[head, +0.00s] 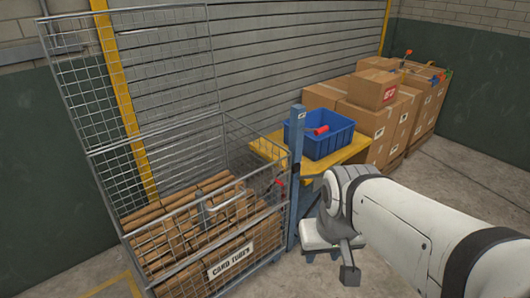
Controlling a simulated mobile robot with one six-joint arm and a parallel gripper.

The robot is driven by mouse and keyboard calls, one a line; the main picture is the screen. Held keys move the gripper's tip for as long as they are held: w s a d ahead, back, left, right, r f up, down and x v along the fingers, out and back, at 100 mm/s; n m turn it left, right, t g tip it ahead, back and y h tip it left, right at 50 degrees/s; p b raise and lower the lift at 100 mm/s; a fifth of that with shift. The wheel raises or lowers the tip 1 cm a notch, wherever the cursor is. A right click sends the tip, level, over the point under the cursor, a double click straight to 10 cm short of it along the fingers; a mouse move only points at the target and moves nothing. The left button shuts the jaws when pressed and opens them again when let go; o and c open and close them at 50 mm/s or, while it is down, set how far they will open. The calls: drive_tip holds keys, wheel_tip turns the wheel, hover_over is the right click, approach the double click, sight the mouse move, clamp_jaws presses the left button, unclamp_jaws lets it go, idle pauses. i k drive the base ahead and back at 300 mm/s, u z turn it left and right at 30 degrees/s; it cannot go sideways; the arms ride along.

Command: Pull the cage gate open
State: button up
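A grey wire-mesh cage (118,178) stands at the left, with several brown card tubes (180,225) lying inside. Its front carries a white "CARD TUBES" sign (231,261). A tall mesh panel (75,75) rises at its left side. A small red and dark part (278,185) shows at the cage's right end, beside a blue post; it may be a latch or handle. I cannot tell clearly which panel is the gate or whether it is ajar. My white arm reaches in from the right. My gripper (348,262) seems to hang below its end, right of the cage and apart from it; its fingers are not clear.
A blue post (297,175) stands at the cage's right end. Behind it, a yellow bench (345,153) holds a blue bin (319,134) with a red-handled item. Stacked cardboard boxes (365,122) stand at the back right. Grey floor (480,170) is open at the right.

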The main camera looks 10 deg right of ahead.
sight(206, 207)
drive_tip(key=u, duration=0.05)
drive_tip(key=i, duration=0.95)
drive_tip(key=z, duration=0.05)
